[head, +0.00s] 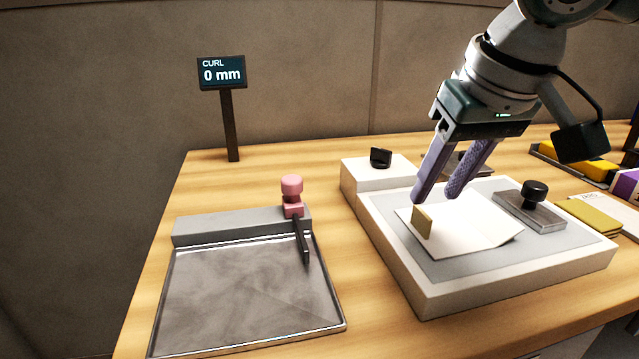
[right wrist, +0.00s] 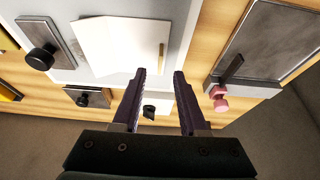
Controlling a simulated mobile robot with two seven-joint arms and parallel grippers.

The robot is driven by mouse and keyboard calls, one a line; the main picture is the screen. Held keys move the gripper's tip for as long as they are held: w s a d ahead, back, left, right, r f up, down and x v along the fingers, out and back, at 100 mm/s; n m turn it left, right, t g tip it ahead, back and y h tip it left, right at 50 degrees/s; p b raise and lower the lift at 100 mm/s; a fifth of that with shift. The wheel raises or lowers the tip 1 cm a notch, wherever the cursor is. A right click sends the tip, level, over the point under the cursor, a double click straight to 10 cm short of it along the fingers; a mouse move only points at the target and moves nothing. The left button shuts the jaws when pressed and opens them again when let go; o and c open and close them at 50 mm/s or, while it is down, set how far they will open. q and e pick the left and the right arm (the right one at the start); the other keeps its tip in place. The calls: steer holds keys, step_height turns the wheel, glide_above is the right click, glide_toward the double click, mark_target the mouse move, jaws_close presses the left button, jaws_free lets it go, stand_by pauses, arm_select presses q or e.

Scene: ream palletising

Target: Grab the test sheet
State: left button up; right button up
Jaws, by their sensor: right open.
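The test sheet (head: 465,232) is a white sheet lying on the grey top of a low white block device (head: 440,297) right of centre in the head view. A small tan tab (head: 422,222) stands up at its left edge. The sheet (right wrist: 118,45) and the tab (right wrist: 162,51) also show in the right wrist view. My right gripper (head: 436,197) is open, with purple fingers above the back of the sheet near the tab. In the right wrist view the gap between the fingertips (right wrist: 159,73) is empty. My left gripper is not in view.
A metal weight with a black knob (head: 531,207) sits right of the sheet. A grey tray (head: 245,327) with a pink-knobbed lever (head: 292,190) lies at left. A display (head: 221,73) reads "CURL 0 mm". Yellow pads (head: 583,215) lie at far right.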

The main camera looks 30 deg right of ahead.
mark_target(423, 212)
steer(key=x, duration=0.4)
steer(key=shift+w+f+b, duration=0.1)
steer(key=shift+f+b, duration=0.15)
steer(key=shift+b, duration=0.05)
steer(key=shift+c, duration=0.4)
jaws_close()
